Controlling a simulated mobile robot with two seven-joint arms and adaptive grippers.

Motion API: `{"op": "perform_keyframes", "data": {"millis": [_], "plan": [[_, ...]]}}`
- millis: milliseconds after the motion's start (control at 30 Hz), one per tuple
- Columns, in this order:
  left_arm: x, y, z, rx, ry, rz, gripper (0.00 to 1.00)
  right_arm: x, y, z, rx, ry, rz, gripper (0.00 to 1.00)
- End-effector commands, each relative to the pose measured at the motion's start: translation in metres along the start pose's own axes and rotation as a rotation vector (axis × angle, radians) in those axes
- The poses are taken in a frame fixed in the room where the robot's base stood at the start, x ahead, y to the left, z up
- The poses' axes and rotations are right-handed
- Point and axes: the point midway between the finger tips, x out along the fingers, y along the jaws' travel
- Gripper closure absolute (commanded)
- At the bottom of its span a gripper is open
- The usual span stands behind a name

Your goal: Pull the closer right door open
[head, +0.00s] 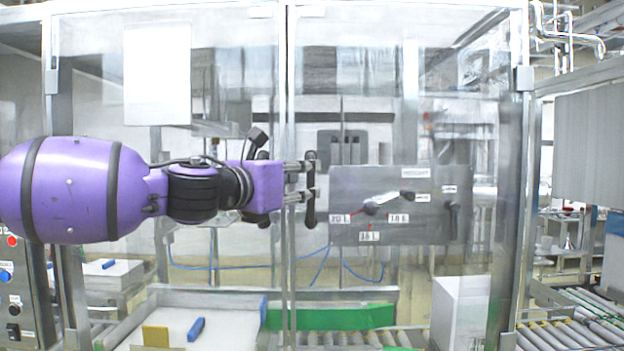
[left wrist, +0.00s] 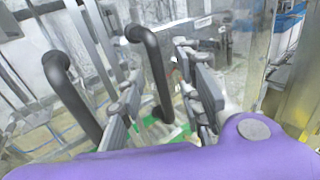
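The closer right door (head: 455,110) is a clear panel in a metal frame. It looks shut, its edge meeting the left door (head: 215,75) near the middle of the head view. Its black bar handle (head: 310,215) stands upright by that edge. It also shows in the left wrist view (left wrist: 157,70), between my fingers as seen there. My left gripper (head: 300,182), on the purple arm, is at this handle with its fingers apart. Contact cannot be told. The left door's black handle (left wrist: 72,95) is beside it. My right gripper is not in view.
Behind the doors is a grey panel (head: 400,235) with a lever and labels. A white tray (head: 170,298) with a blue and a yellow block lies low inside. A roller conveyor (head: 580,318) is at the lower right. A control box (head: 14,280) is at the lower left.

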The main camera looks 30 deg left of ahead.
Motion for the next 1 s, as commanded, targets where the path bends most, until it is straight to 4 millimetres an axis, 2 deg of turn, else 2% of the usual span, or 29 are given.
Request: {"op": "perform_keyframes", "data": {"millis": [200,267,400,800,1000], "plan": [[0.021,0.000,-0.002,-0.010,0.003,-0.003,0.67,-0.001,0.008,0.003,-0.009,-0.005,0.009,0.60],[0.031,-0.001,-0.005,-0.008,0.005,-0.003,0.67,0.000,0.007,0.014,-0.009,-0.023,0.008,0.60],[0.043,0.000,-0.006,-0.006,0.007,-0.001,0.67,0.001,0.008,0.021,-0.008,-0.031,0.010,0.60],[0.046,0.000,-0.001,-0.002,0.002,-0.001,0.67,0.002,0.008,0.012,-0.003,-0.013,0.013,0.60],[0.046,0.000,-0.001,-0.002,0.003,-0.001,0.92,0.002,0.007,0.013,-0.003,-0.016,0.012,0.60]]}}
